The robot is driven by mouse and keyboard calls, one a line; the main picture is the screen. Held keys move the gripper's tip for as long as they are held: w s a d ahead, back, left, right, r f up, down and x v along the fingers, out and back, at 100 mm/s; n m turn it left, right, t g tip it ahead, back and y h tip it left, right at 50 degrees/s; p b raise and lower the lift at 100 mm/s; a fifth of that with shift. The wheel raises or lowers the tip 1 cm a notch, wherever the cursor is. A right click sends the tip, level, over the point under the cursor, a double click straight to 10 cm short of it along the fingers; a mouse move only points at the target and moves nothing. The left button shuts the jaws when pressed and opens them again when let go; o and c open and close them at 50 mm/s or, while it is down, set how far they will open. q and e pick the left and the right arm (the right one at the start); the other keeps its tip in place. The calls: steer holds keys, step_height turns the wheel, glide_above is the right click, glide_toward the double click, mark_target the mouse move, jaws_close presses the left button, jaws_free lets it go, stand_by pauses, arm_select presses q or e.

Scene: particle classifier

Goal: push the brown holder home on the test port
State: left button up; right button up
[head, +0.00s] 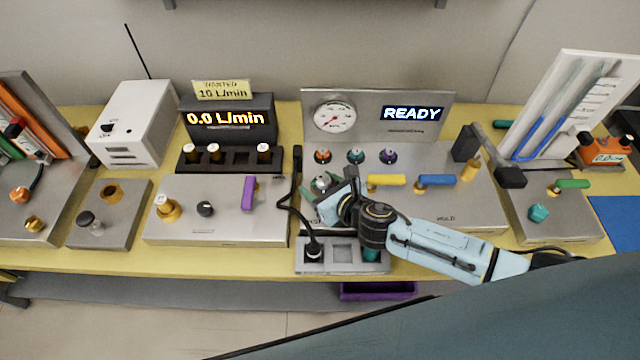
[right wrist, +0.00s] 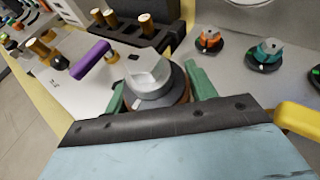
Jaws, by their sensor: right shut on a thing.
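My right gripper (head: 326,186) reaches in from the right over the middle panel, left of the yellow lever. In the right wrist view its green fingers (right wrist: 155,95) stand on either side of a round piece and are shut on it. This piece, the brown holder (right wrist: 186,92), shows a brown rim under a dark ring and a pale grey faceted top. In the head view only its grey top (head: 321,181) shows beside the fingers. The test port beneath it is hidden, so I cannot tell how far down the holder sits. My left gripper is out of view.
A yellow lever (head: 386,180) and a blue lever (head: 436,181) stand right of the gripper. Orange, teal and purple knobs (head: 356,156) line the panel behind. A black cable (head: 291,203) and a purple lever (head: 248,193) stand to the left. The display (head: 413,113) reads READY.

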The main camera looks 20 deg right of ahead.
steer(key=shift+f+b, duration=0.6)
steer(key=shift+f, duration=0.3)
steer(key=o, duration=1.4)
steer(key=p+v, duration=0.1)
steer(key=v, duration=1.2)
steer(key=shift+s+d+r, duration=0.1)
steer(key=shift+s+r, duration=0.05)
